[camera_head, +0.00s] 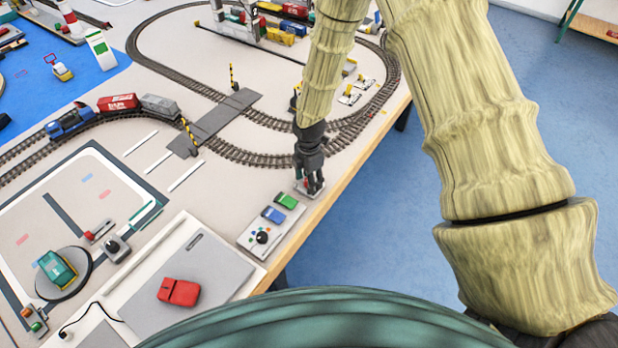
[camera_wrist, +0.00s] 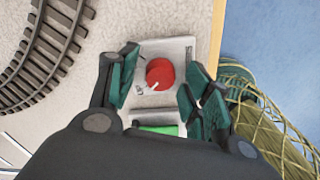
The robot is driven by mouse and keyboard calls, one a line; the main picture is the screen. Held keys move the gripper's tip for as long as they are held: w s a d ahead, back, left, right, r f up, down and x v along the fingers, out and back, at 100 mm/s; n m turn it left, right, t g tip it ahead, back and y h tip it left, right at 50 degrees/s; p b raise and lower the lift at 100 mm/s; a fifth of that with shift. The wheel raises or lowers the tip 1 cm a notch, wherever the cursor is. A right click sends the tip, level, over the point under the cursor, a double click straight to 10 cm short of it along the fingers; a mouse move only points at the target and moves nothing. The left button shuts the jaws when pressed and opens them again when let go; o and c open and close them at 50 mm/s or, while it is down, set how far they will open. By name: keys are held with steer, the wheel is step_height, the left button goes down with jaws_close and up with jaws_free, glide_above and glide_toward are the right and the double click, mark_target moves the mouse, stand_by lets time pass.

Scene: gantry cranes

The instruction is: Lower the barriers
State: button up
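Two black-and-yellow striped barrier poles flank the level crossing (camera_head: 214,122) in the head view: the near barrier (camera_head: 189,136) is raised and slightly tilted, the far barrier (camera_head: 232,77) is upright. My gripper (camera_head: 312,184) points down over a small pale control box (camera_head: 299,188) at the table's right edge. In the wrist view the box (camera_wrist: 181,47) has a round red knob or button (camera_wrist: 160,73) with a small pale lever-like piece beside it, and a green part (camera_wrist: 158,130) below. My gripper's fingers (camera_wrist: 160,92) are apart on either side of the red part. Contact cannot be told.
A panel with blue and green blocks and a black knob (camera_head: 262,237) lies nearby. A train with a blue engine (camera_head: 69,122) stands on the track left of the crossing. A red car-like object (camera_head: 178,292) lies on a grey plate. The table edge (camera_head: 345,178) is close.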

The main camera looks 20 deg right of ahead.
steer(key=c, duration=0.9)
steer(key=m+b, duration=0.1)
steer(key=m, duration=0.3)
steer(key=shift+m, duration=0.4)
steer(key=m+b, duration=0.1)
steer(key=m, duration=0.3)
steer(key=shift+m, duration=0.3)
steer(key=m, duration=0.4)
steer(key=shift+b, duration=0.3)
steer(key=shift+r+m, duration=0.1)
steer(key=shift+m, duration=2)
